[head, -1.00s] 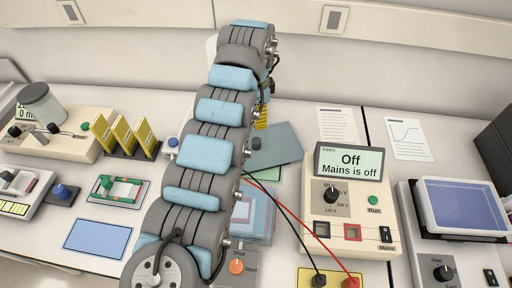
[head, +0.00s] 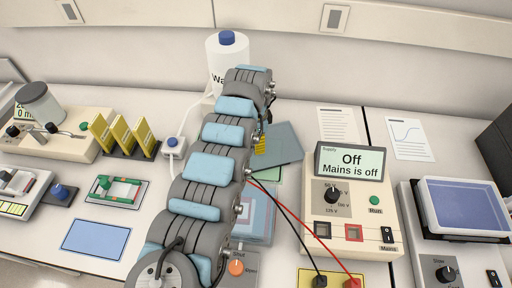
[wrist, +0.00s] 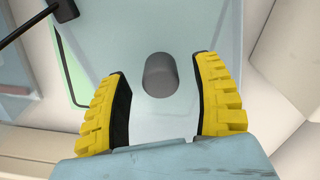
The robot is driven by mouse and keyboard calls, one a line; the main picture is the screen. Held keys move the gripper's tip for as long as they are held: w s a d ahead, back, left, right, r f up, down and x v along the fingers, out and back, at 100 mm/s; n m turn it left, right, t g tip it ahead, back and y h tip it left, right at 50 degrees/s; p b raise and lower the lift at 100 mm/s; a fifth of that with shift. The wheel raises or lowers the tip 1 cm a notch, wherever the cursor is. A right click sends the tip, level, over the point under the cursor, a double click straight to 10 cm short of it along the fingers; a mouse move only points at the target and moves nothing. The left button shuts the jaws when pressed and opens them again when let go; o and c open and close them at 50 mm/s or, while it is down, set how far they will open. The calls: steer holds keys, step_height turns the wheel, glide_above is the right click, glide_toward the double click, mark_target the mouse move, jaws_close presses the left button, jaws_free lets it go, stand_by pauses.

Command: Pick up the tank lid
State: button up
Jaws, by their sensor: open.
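The tank lid is a flat, translucent grey-teal plate (head: 281,145), partly hidden by my arm in the head view. In the wrist view the lid (wrist: 115,45) fills the upper middle and carries a dark grey cylindrical knob (wrist: 160,75). My gripper (wrist: 163,70) is open, with a yellow, black-lined finger on either side of the knob and visible gaps between. Only a bit of yellow finger (head: 260,143) shows in the head view, above the lid. I cannot tell the exact height of the fingers over the lid.
A tank (head: 262,222) stands in front of the lid, partly behind my arm. The power supply (head: 347,215) is to the right, with red and black leads running left past the tank. A white bottle (head: 227,55) stands behind my arm. Yellow racks (head: 122,135) are at left.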

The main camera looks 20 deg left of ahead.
jaws_close()
stand_by(0.5)
